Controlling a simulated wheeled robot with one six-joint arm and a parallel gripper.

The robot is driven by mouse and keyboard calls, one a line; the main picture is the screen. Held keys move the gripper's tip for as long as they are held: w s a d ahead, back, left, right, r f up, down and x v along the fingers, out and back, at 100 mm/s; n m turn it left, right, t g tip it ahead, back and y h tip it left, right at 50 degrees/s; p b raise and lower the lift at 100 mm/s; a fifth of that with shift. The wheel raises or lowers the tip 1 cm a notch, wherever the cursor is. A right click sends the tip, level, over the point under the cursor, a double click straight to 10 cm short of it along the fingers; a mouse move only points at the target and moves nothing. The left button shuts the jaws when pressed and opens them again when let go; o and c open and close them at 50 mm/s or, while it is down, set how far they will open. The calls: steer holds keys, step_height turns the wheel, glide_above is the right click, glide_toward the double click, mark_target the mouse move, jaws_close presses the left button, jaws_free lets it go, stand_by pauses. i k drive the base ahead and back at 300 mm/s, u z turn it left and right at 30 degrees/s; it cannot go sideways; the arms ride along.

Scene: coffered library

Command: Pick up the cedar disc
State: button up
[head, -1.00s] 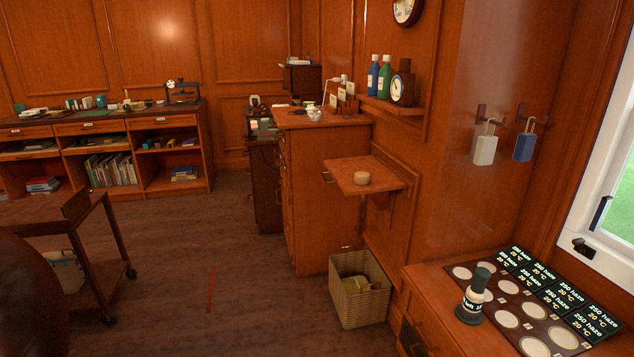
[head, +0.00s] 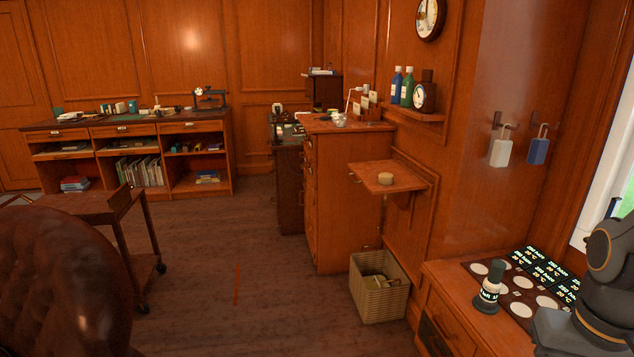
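A small, pale tan round disc (head: 386,179), which looks like the cedar disc, lies on a small wooden wall shelf (head: 408,185) right of the middle in the head view. It sits near the shelf's front part, with nothing else on that shelf. Dark grey links of my arm show at the lower right edge, over the near wooden cabinet. My gripper is outside the view, so its opening cannot be seen.
A wicker basket (head: 379,305) stands on the floor below the shelf. A wooden cart (head: 118,212) and a brown leather chair (head: 60,285) are at left.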

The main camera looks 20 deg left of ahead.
mark_target(383, 177)
steer(key=u, duration=1.55)
steer(key=i, duration=3.5)
steer(key=z, duration=2.8)
steer(key=i, duration=0.55)
steer(key=u, duration=0.1)
